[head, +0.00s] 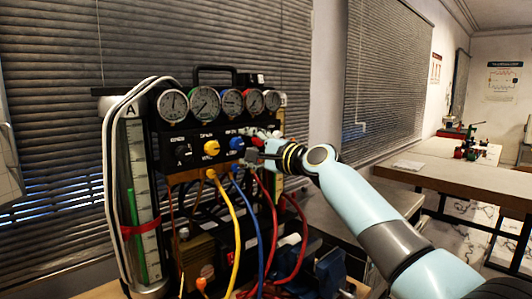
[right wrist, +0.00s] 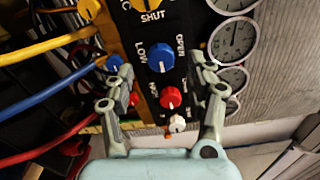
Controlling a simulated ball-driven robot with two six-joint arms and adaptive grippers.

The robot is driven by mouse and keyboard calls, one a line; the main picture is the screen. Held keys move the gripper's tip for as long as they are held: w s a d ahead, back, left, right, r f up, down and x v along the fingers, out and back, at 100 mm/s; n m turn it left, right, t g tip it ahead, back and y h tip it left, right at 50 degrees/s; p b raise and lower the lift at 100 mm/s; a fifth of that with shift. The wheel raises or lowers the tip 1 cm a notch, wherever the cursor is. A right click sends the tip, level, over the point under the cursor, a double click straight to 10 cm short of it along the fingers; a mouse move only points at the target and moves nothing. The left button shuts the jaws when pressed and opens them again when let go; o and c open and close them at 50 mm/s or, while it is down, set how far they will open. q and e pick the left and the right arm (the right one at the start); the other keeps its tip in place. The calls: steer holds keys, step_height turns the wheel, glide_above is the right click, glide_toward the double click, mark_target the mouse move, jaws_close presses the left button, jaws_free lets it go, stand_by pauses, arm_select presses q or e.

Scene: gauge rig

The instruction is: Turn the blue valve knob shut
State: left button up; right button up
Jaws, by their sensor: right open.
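The blue valve knob (head: 237,143) sits on the dark front panel of the gauge rig, right of a yellow knob (head: 211,147). In the right wrist view the blue knob (right wrist: 161,57) shows whole, beside the labels LOW and OPEN. My right gripper (head: 262,153) is just right of the knob in the head view. In the right wrist view its fingers (right wrist: 163,66) are open and empty, one on each side of the knob's line, with a gap to it on both sides. Contact is not visible. My left gripper is not in view.
A row of round gauges (head: 206,102) stands above the panel. A red knob (right wrist: 171,97) and a white knob (right wrist: 178,124) lie between my fingers. Yellow (head: 228,208), blue (head: 256,220) and red hoses (head: 301,235) hang below. A wooden table (head: 450,178) stands at right.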

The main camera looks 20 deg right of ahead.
steer(key=v, duration=0.8)
